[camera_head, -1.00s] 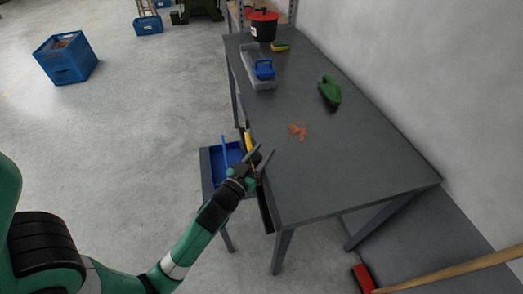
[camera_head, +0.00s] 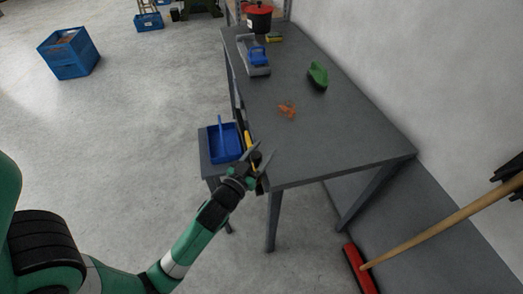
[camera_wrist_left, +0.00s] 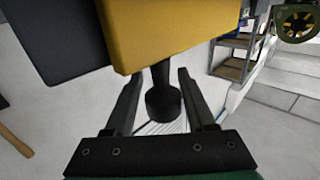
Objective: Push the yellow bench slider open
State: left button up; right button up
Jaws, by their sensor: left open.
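The yellow slider (camera_head: 247,134) is on the left long side of the grey bench (camera_head: 320,135). In the left wrist view it is a large yellow block (camera_wrist_left: 175,30) with a black knob (camera_wrist_left: 163,100) below it. My left gripper (camera_head: 265,148) is beside that side of the bench, near its close end. Its jaws are open, one finger on each side of the knob, with gaps showing. I cannot tell whether either finger touches it. The gripper and arm hide part of the slider in the head view.
A blue tray (camera_head: 224,150) is on a low stand left of the bench. On the bench are a red-lidded pot (camera_head: 259,18), a green brush (camera_head: 318,75) and orange scraps (camera_head: 287,110). A red broom (camera_head: 357,268) lies at right. A dark unclear shape is at the right edge.

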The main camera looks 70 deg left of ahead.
pick_arm(q)
jog(key=shift+o, duration=0.9)
jog(key=shift+d, duration=0.1)
jog(key=b+v, duration=0.1)
jog(key=v, duration=1)
jog(key=shift+s+b, duration=0.3)
jog(key=shift+b, duration=0.05)
